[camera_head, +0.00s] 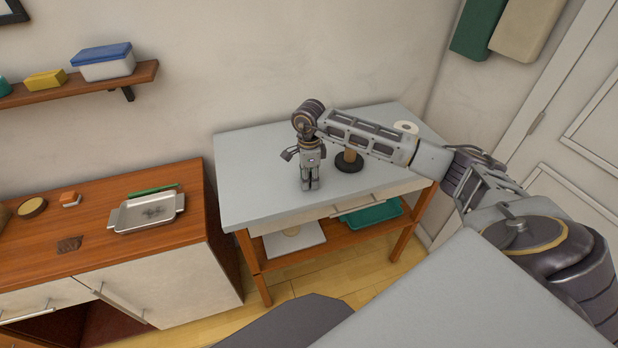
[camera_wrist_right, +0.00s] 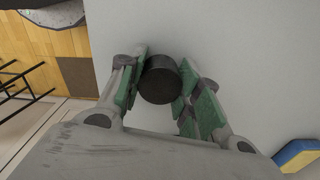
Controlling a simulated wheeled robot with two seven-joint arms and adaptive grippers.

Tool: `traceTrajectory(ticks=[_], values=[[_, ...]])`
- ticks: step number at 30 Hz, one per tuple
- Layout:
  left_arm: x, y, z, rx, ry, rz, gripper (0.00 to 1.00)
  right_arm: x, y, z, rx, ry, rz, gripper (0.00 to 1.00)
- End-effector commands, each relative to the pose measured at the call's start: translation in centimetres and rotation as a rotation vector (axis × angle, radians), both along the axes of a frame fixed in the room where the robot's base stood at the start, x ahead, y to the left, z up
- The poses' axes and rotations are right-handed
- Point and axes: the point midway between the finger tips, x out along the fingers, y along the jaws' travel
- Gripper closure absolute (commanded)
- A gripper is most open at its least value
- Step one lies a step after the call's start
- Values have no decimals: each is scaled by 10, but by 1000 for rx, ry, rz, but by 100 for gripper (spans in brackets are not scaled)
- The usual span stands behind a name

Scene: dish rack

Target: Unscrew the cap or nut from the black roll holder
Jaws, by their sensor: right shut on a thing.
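The black roll holder stands on the grey table; its round black base (camera_head: 349,164) and the brown roll (camera_head: 351,153) on it show in the head view. My right arm crosses in front and hides its upper part. My right gripper (camera_head: 309,187) points down over the table, left of the holder and apart from it. In the right wrist view, the gripper (camera_wrist_right: 160,88) is shut on a short black cylindrical cap (camera_wrist_right: 161,80), with green pads on both sides. The cap cannot be made out in the head view. My left gripper is not in view.
A white roll (camera_head: 405,127) lies at the back right of the table (camera_head: 250,165). The tabletop left of my gripper is clear. A wooden cabinet with a metal tray (camera_head: 147,213) stands to the left. A blue and yellow block (camera_wrist_right: 298,155) shows in the wrist view.

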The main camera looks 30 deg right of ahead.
Motion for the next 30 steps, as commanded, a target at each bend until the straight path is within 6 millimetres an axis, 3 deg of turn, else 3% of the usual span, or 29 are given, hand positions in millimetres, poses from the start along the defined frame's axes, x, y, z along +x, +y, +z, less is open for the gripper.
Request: traceTrajectory(ticks=[7,27,28,30], values=[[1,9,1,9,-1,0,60,0,0,0,0,0,0,95],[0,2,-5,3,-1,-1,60,0,0,-5,0,-1,0,95],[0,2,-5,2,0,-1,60,0,0,-5,0,0,0,64],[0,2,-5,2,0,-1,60,0,0,-4,0,0,0,55]])
